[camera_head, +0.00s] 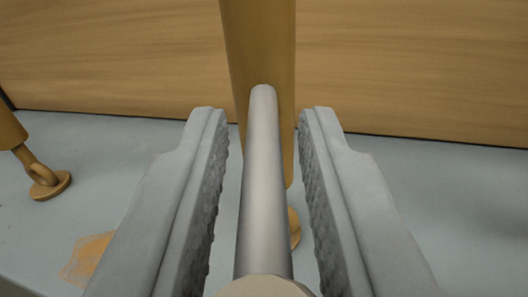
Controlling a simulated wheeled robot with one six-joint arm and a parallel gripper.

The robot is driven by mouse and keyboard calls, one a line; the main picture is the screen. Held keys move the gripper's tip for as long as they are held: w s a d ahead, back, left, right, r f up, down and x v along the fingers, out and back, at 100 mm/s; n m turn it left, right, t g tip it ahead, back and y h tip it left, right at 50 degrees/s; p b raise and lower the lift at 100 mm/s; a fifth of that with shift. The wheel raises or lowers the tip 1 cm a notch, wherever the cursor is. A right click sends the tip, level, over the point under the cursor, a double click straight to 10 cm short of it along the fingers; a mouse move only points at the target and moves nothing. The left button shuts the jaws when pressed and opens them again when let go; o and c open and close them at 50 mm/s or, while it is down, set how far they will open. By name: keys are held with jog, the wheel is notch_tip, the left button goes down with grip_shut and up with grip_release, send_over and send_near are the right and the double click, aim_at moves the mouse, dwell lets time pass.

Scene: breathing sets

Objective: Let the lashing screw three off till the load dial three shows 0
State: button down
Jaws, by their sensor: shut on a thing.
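A brown upright cylinder (258,45), which looks like the body of a lashing screw, stands straight ahead. A grey metal bar (264,185) runs from it toward me and ends in a beige round end (265,288) at the bottom edge. My gripper (262,125) has its two ridged grey fingers on either side of the bar, shut on it; where they touch it is not clear in this view. The bar hides part of the cylinder and its foot. No number on the screw and no load dial is in view.
A second brown fitting (10,128) with a ring eye and round foot (50,186) stands at the left. A wooden wall (400,60) rises behind. The pale grey floor (470,200) is clear at right; an orange-brown patch (88,258) marks it at lower left.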

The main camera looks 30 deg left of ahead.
aim_at(247, 97)
jog(key=shift+s+a+m+t+h, duration=0.15)
jog(key=shift+a+m+t+h, duration=0.2)
jog(key=shift+m+h, duration=0.35)
jog(key=shift+s+a+m+t+h, duration=0.1)
jog(key=shift+a+m+t+h, duration=0.25)
jog(key=shift+h, duration=0.65)
jog(key=shift+a+m+h, duration=0.4)
jog(key=shift+m+h, duration=0.35)
jog(key=shift+h, duration=0.35)
jog(key=shift+a+m+h, duration=0.35)
jog(key=shift+m+h, duration=0.35)
jog(key=shift+h, duration=0.4)
jog(key=shift+a, duration=0.1)
jog(key=c, duration=1.2)
grip_release()
